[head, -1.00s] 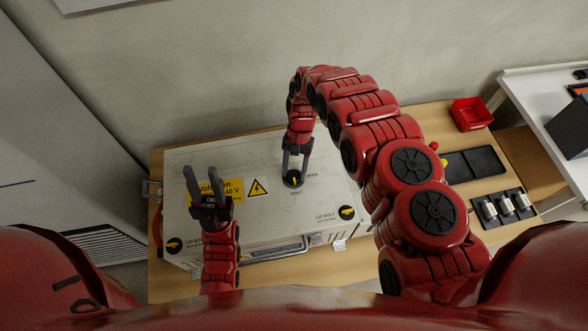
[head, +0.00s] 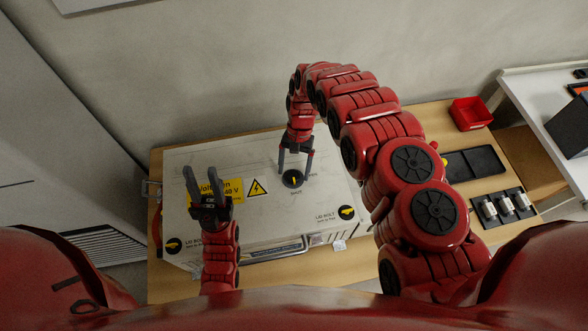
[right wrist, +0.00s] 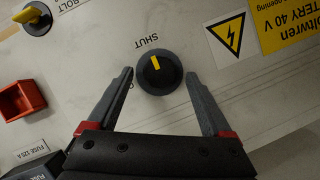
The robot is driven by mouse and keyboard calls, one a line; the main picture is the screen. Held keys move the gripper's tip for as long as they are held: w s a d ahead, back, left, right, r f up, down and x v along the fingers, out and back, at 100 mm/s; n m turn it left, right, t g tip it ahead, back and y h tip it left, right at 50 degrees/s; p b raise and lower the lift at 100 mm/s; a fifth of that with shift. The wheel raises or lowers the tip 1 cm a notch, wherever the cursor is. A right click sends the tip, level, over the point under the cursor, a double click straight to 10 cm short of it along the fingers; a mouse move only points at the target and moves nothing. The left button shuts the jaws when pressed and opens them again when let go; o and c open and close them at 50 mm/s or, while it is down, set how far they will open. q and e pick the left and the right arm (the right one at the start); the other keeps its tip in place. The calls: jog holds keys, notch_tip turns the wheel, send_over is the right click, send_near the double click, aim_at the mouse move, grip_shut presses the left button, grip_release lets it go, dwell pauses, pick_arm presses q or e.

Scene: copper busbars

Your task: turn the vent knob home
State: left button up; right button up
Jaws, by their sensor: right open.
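The vent knob (right wrist: 160,74) is round and dark, on the pale lid of the case (head: 270,210). In the right wrist view its yellow mark points up, roughly at the printed word SHUT; another label is mostly hidden by the left finger. The knob (head: 292,179) also shows in the head view, its mark hard to make out. My right gripper (right wrist: 159,76) is open, with one finger on each side of the knob and a gap to each. It also shows in the head view (head: 295,172). My left gripper (head: 203,172) is open and empty over the lid's left part.
Yellow lid bolts (head: 346,212) sit near the lid's front corners. A red bin (head: 471,113), a black tray (head: 474,164) and a fuse holder (head: 504,206) are on the wooden table to the right. My right arm spans the space between.

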jog(key=b+v, duration=0.6)
jog(key=v, duration=1.1)
jog(key=shift+d+f, duration=0.1)
jog(key=shift+f, duration=0.05)
